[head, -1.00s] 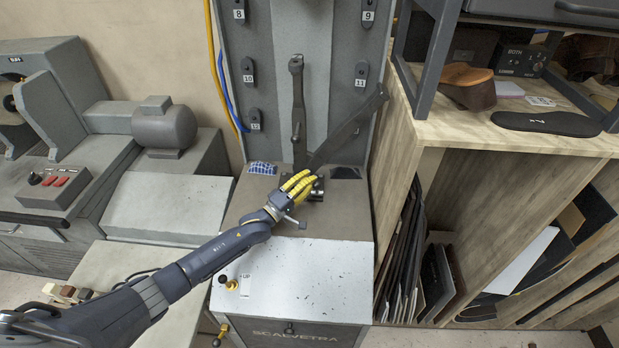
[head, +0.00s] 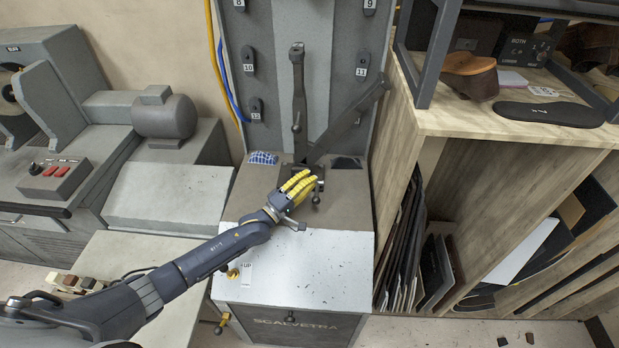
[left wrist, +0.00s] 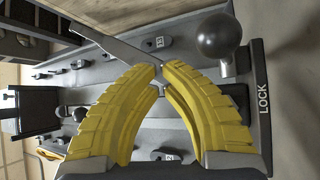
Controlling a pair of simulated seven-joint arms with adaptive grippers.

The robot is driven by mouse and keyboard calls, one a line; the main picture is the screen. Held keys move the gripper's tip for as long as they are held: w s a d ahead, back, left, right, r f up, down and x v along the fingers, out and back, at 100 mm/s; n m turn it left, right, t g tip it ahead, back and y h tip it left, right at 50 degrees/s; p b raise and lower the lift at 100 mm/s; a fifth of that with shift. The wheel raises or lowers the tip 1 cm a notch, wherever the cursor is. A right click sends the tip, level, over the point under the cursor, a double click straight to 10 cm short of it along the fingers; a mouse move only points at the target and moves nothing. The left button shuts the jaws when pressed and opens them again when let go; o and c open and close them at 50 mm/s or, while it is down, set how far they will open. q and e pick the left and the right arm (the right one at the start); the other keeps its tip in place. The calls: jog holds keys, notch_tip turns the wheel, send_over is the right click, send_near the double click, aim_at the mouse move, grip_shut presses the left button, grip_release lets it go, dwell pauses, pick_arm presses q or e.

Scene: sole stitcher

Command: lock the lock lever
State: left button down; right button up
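The lock lever's dark ball knob (left wrist: 220,36) stands close in front of the left wrist camera, beside a dark plate lettered LOCK (left wrist: 262,95). In the head view a small dark knob (head: 316,199), seemingly the same one, shows just right of the yellow fingertips. My left gripper (head: 304,181) is at the front of the machine's dark mechanism. In the left wrist view its two yellow fingers (left wrist: 160,68) meet or nearly meet at the tips, with nothing seen held between them. The knob is outside the fingers, to their right. My right gripper is not in view.
The grey machine (head: 295,275) carries a dark upright arm (head: 298,95) and a slanted dark bar (head: 350,120) behind the gripper. A wooden shelf (head: 500,130) stands to the right. A grey motor unit (head: 165,118) is on the left. The machine's pale front top is clear.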

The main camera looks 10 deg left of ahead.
pick_arm(q)
notch_tip(320, 180, up, 10)
dwell(1.0)
